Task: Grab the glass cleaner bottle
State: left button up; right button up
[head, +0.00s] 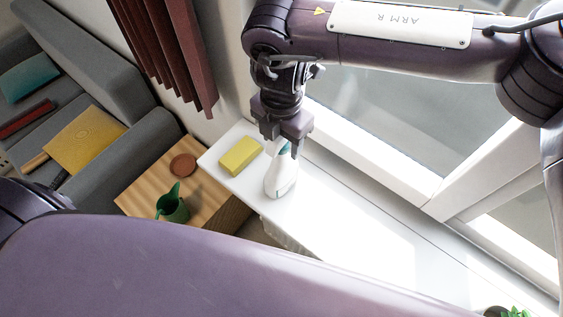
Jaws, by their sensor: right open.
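The glass cleaner bottle (281,180) is white with a teal part at its top. It stands on the white windowsill (345,215). My right gripper (286,148) is directly above the bottle, pointing down, with its fingers at the bottle's top. It is open, and the fingers partly hide the bottle's head; I cannot tell whether they touch it. My left gripper is not in view.
A yellow sponge (240,156) lies on the sill just left of the bottle. A wooden table (148,199) with a green watering can (173,207) and a brown disc (183,165) stands lower left. The window (375,125) borders the sill behind. A plant (514,312) is at lower right.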

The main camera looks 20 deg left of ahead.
grip_shut()
dwell(0.4)
dwell(1.0)
